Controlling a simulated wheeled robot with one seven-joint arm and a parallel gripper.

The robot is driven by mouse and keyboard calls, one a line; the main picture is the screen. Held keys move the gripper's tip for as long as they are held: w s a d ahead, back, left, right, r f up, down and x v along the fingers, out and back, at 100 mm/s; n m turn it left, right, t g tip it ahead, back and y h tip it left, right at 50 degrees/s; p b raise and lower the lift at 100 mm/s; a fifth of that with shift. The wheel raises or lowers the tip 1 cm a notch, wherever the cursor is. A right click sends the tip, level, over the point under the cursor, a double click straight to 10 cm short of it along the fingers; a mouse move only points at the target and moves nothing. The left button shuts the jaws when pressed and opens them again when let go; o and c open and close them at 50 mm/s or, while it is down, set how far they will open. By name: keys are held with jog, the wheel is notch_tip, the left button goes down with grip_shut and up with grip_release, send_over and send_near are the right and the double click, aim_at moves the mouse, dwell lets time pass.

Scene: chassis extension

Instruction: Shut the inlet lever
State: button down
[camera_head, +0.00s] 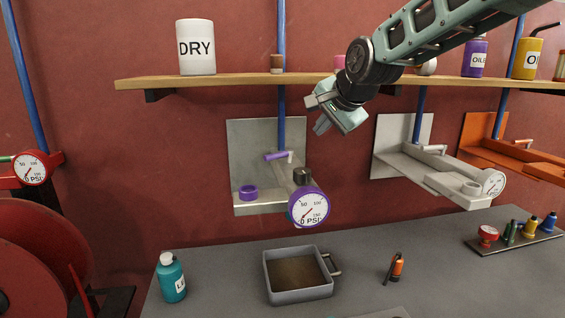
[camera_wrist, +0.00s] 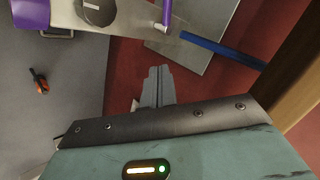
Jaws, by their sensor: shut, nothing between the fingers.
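The purple lever (camera_head: 276,156) sits at the foot of a blue pipe, on the grey fixture (camera_head: 245,140) with the purple gauge (camera_head: 308,206). It lies nearly level in the picture, across the line of the pipe. In the wrist view, part of the purple lever (camera_wrist: 167,13) shows at the top edge. I cannot tell which lever the task calls the inlet lever; similar levers show on the fixtures to the right. My gripper (camera_head: 321,127) is up and to the right of the purple lever, apart from it. Its fingers (camera_wrist: 158,82) are shut and empty.
A wooden shelf (camera_head: 230,82) with a DRY canister (camera_head: 196,46) runs close behind my gripper. White (camera_head: 400,155) and orange (camera_head: 490,145) fixtures stand to the right. A square pan (camera_head: 298,295), a teal bottle (camera_head: 171,278) and an orange tool (camera_head: 397,267) are on the grey table.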

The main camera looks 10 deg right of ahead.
aim_at(279, 155)
jog(key=s+a+m+g, duration=0.1)
jog(key=a, duration=0.1)
jog(key=s+a+m+y, duration=0.1)
jog(key=s+a, duration=0.1)
jog(key=shift+s+r+g, duration=0.1)
jog(key=shift+s+g, duration=0.05)
jog(key=shift+g, duration=0.25)
jog(key=p+x, duration=0.2)
jog(key=x, duration=0.7)
jog(key=shift+a, duration=0.15)
jog(key=shift+w+a+f+p, duration=0.1)
jog(key=shift+w+a+p, duration=0.2)
jog(key=shift+w, duration=0.3)
jog(key=shift+w+a+f+p, duration=0.2)
jog(key=shift+w+p, duration=0.1)
jog(key=shift+w, duration=0.3)
jog(key=shift+w+a+f, duration=0.2)
jog(key=shift+w+a, duration=0.15)
jog(key=shift+w, duration=0.4)
jog(key=shift+a+p, duration=0.1)
jog(key=shift+p, duration=0.25)
